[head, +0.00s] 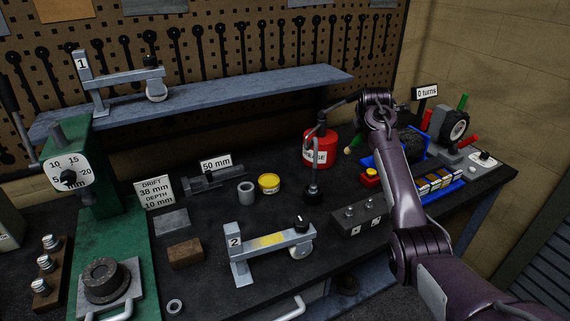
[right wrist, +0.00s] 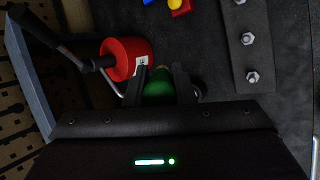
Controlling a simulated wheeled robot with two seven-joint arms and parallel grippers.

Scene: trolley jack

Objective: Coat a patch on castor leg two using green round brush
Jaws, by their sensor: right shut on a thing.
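Castor leg two (head: 270,248), a pale grey bracket tagged 2 with a castor at its right end, stands on the dark bench. A yellow patch (head: 267,241) marks its top bar. My right gripper (right wrist: 172,88) is shut on a green round brush (right wrist: 158,86); its fingers sit either side of the green part. In the head view the right gripper is mostly hidden by my arm, well behind and right of leg two, apart from it. A small yellow-topped tin (head: 268,183) stands behind leg two. My left gripper is not in view.
A red grease can (head: 318,150) with lever and hose stands close to the right gripper. A bolted block (head: 358,218) lies right of leg two. Castor leg one (head: 120,80) is on the shelf (head: 215,97). A green press (head: 110,245) stands left.

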